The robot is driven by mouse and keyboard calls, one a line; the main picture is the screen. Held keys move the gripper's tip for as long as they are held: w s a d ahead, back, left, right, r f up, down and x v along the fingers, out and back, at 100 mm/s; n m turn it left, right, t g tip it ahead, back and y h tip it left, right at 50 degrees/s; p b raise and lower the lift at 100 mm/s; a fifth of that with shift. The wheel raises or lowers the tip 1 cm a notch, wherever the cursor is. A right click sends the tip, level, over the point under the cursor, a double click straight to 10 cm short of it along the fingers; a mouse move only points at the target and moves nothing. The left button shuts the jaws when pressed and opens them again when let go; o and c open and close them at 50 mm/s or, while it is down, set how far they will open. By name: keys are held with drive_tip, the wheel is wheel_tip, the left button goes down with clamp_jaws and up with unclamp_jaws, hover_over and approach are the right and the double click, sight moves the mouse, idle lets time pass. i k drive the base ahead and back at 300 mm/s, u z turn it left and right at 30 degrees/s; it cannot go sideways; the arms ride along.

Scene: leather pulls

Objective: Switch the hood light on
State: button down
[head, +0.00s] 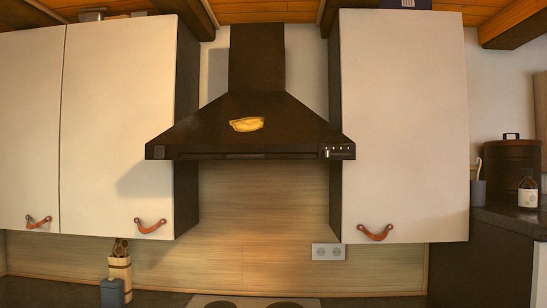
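The dark range hood (250,118) hangs on the wall in the middle of the head view, between white cupboards. Its chimney rises to the wooden ceiling. A small control panel with several light buttons (338,152) sits at the right end of its front edge. I cannot tell the light button from the others at this size. A yellowish patch (247,124) shows on the hood's sloped front. No glow shows on the underside of the hood. My gripper is not in view.
White cupboards with leather pulls, at left (120,110) and right (400,120), flank the hood closely. A stove top (255,302) lies below. A utensil holder (120,272) stands at lower left. An outlet (328,252) is on the backsplash. The space under the hood is clear.

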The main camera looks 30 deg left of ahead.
sight(160, 150)
drive_tip(key=i, duration=0.7)
drive_tip(key=u, duration=0.4)
drive_tip(key=k, duration=0.1)
drive_tip(key=u, duration=2.6)
drive_tip(key=i, duration=1)
drive_tip(key=u, duration=0.05)
